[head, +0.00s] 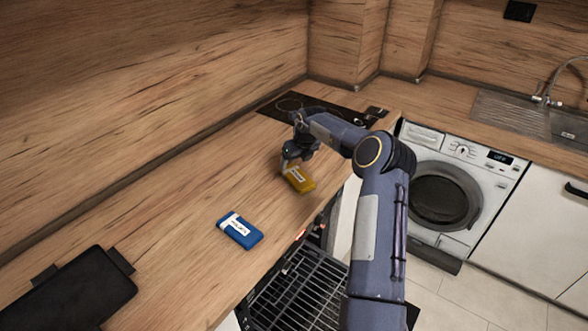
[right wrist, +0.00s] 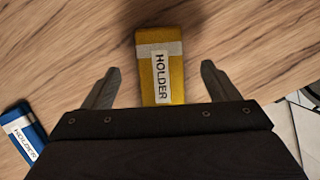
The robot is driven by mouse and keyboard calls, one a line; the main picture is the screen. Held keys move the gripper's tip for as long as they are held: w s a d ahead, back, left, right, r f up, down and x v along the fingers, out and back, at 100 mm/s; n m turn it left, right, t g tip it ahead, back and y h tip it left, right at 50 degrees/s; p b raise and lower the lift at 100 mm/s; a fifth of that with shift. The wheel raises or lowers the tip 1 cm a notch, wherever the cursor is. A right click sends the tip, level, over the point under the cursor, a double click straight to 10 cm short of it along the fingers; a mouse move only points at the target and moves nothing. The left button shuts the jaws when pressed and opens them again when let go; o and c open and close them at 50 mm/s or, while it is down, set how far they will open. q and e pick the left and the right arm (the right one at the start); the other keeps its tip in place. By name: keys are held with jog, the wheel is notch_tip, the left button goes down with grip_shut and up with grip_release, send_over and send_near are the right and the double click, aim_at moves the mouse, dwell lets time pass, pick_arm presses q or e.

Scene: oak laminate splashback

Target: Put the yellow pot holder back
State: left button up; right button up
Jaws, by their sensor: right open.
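The yellow pot holder (head: 299,180) lies on the wooden worktop, near its front edge. It has a white label reading HOLDER. In the right wrist view the yellow pot holder (right wrist: 174,46) lies between my open fingers, with a gap on either side. My right gripper (head: 289,163) is just behind and above it in the head view; the wrist view shows both fingertips (right wrist: 160,78) spread apart. A blue holder (head: 240,231) with a white label lies on the worktop nearer to me. It also shows at the left of the wrist view (right wrist: 22,130). My left gripper is not in view.
A black hob (head: 285,104) is set in the worktop behind. A black flat object (head: 75,291) lies at the lower left. An open wire rack (head: 300,292) is below the worktop's front edge. A washing machine (head: 450,195) and sink (head: 565,125) are at right.

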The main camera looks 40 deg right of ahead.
jog(key=v, duration=0.7)
notch_tip(320, 180, up, 14)
jog(key=n+t+h, duration=0.4)
jog(key=n+h, duration=0.1)
send_over(300, 179)
jog(key=w, duration=0.2)
jog(key=s+a+r+n+t, duration=0.1)
jog(key=a+r+n+t, duration=0.25)
jog(key=a+r, duration=0.2)
jog(key=s+a+r+n+t+y, duration=0.2)
jog(key=s+a+r+n, duration=0.15)
jog(key=a+n, duration=0.2)
jog(key=s+a+r+n+t+y, duration=0.2)
jog(key=s+a+r+n, duration=0.15)
jog(key=a+n, duration=0.2)
jog(key=s+a+f+n+g+y, duration=0.1)
jog(key=s+a+f+n+y, duration=0.15)
jog(key=s+a+n, duration=0.3)
jog(key=s+a+f+n+g+y, duration=0.2)
jog(key=s+a+n+y, duration=0.15)
jog(key=s+a, duration=0.25)
jog(key=s+a+f+n+g, duration=0.3)
jog(key=s+f+n+g, duration=0.4)
jog(key=s+f, duration=0.9)
jog(key=s, duration=0.3)
jog(key=shift+f+h+b, duration=0.3)
jog(key=shift+f+b, duration=0.05)
jog(key=shift+f, duration=0.05)
